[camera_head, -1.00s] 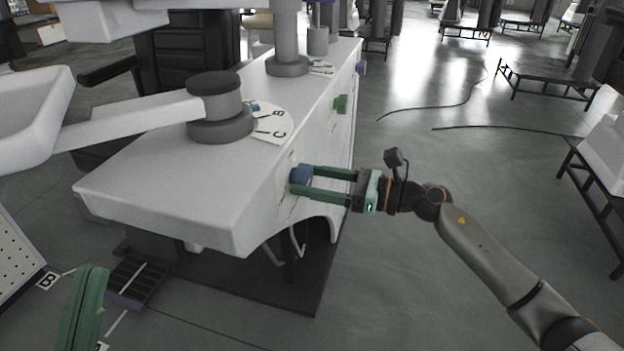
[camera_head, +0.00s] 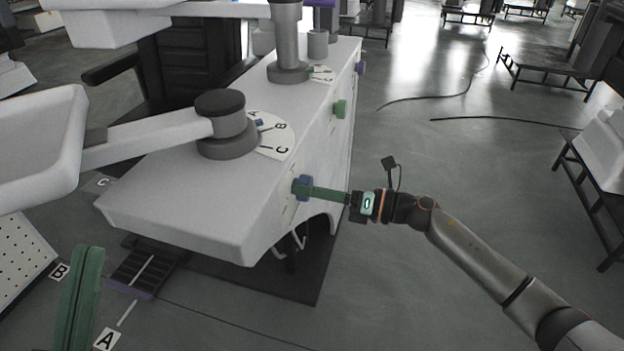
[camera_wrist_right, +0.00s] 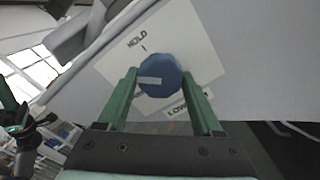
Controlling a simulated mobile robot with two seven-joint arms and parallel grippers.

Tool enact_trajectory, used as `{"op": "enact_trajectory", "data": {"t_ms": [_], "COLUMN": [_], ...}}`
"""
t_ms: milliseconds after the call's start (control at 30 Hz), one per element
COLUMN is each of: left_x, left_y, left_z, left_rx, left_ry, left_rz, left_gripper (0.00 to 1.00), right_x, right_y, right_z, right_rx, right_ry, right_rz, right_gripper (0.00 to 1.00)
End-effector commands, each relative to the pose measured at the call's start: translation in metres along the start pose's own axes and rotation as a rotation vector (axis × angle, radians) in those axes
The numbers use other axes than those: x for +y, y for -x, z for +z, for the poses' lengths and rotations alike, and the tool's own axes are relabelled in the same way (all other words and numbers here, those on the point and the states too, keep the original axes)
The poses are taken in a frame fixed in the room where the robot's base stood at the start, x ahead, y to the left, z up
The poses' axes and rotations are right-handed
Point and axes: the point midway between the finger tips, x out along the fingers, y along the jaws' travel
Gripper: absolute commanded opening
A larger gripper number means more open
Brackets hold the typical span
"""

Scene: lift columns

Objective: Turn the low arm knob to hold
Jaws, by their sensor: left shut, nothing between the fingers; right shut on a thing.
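The low arm knob is blue and faceted (camera_head: 302,187), on the side of the white lift housing (camera_head: 180,210). In the right wrist view the knob (camera_wrist_right: 168,72) has a white pointer mark directed left. The white plate behind it (camera_wrist_right: 197,45) reads HOLD with a tick above and left of the knob; the pointer is not in line with that tick. A label starting LOW is partly hidden below. My right gripper (camera_head: 312,190) is shut on the knob, one finger on either side. My left gripper (camera_head: 90,252) is shut and empty at lower left.
A green knob (camera_head: 340,109) and a purple knob (camera_head: 360,68) sit further along the same side. A white lift arm (camera_head: 150,143) and its dial marked A, B, C (camera_head: 275,140) are on top. Open floor lies right of the housing.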

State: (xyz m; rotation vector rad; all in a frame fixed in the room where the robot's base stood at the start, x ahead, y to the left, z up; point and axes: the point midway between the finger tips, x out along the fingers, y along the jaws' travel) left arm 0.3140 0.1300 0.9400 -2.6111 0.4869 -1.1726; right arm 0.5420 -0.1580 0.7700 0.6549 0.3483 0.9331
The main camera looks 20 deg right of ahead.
Motion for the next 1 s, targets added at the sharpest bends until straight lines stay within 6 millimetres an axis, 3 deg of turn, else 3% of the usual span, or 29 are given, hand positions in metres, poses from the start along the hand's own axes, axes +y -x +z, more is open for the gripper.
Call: {"op": "enact_trajectory", "data": {"t_ms": [33,200,367,500,667,833,1000], "left_x": [0.002,0.014,0.034,0.057,0.086,0.114,0.111], "left_y": [0.007,0.038,0.086,0.137,0.199,0.257,0.248], "left_z": [0.039,0.111,0.165,0.197,0.215,0.216,0.212], "left_rx": [-0.159,-0.485,-0.78,-1.031,-1.293,-1.524,-1.513], "left_ry": [0.04,0.136,0.227,0.307,0.396,0.48,0.478], "left_rz": [-0.011,-0.023,-0.022,-0.011,0.011,0.04,0.04], "left_gripper": [0.0,0.0,0.0,0.0,0.0,0.0,0.0], "right_x": [0.003,0.003,0.003,0.004,0.004,0.004,0.003], "right_y": [0.0,0.0,0.0,0.0,0.0,0.0,0.0], "right_z": [0.003,0.003,0.003,0.003,0.003,0.003,0.003], "right_rx": [0.0,0.0,0.0,0.001,0.0,0.0,0.0], "right_ry": [-0.041,-0.181,-0.314,-0.429,-0.555,-0.671,-0.763], "right_rz": [-0.001,-0.001,-0.001,-0.001,0.0,0.0,0.0], "right_gripper": [0.12,0.12,0.12,0.12,0.12,0.11,0.11]}}
